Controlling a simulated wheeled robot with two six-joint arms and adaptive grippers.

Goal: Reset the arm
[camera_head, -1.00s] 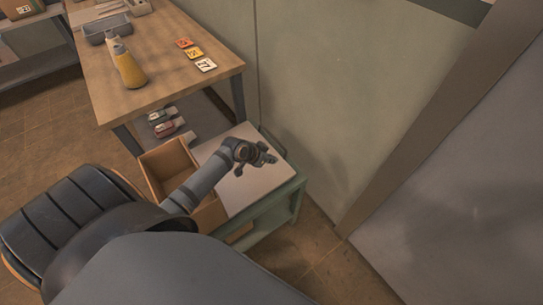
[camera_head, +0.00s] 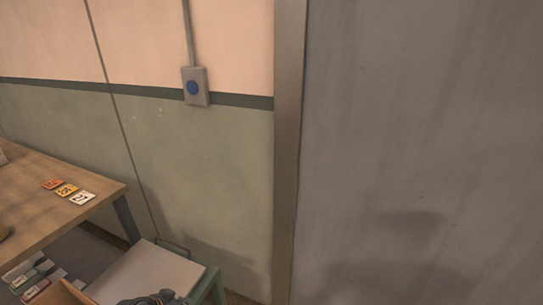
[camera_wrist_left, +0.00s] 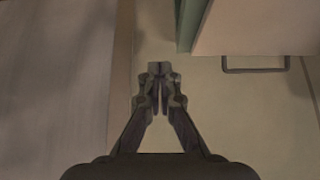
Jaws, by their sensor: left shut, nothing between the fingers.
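My left gripper (camera_head: 160,298) shows only in part at the bottom edge of the head view, in front of the small pale-topped green table (camera_head: 150,272). In the left wrist view its two fingers (camera_wrist_left: 159,70) meet at the tips, shut with nothing between them. The rest of my left arm is out of the head view. My right gripper is in neither view.
A wooden table (camera_head: 50,215) with number cards (camera_head: 67,190) stands at the left. A wall box with a blue button (camera_head: 194,88) hangs above. A large grey panel (camera_head: 420,150) fills the right. A brown box (camera_head: 62,293) shows at the lower left.

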